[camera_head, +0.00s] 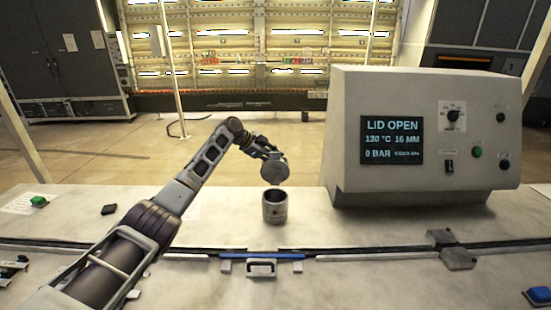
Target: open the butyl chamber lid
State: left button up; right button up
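The butyl chamber (275,208) is a small grey metal cylinder standing upright on the bench, with its dark open mouth showing at the top. A round grey lid (274,171) hangs above it, tilted and apart from the rim. My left gripper (270,155) is at the top edge of the lid and appears shut on it; the fingertips are small and partly hidden by the lid. My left arm reaches in from the lower left. My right gripper is not in view.
A control box (425,135) stands right of the chamber; its screen (391,140) reads "LID OPEN". A blue strip (262,256) and a handle (261,268) sit at the bench front. A small black block (109,209) lies at left. The bench around the chamber is clear.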

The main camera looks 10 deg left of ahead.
pick_arm(q)
jog(key=shift+s+a+f, duration=0.15)
jog(key=shift+s+f, duration=0.1)
jog(key=shift+f, duration=0.4)
jog(key=shift+s+a+r, duration=0.1)
jog(key=shift+a+r, duration=0.25)
jog(key=shift+r, duration=0.1)
jog(key=v, duration=1.1)
jog(key=shift+r, duration=0.5)
jog(key=shift+w+d, duration=0.15)
jog(key=shift+w, duration=0.05)
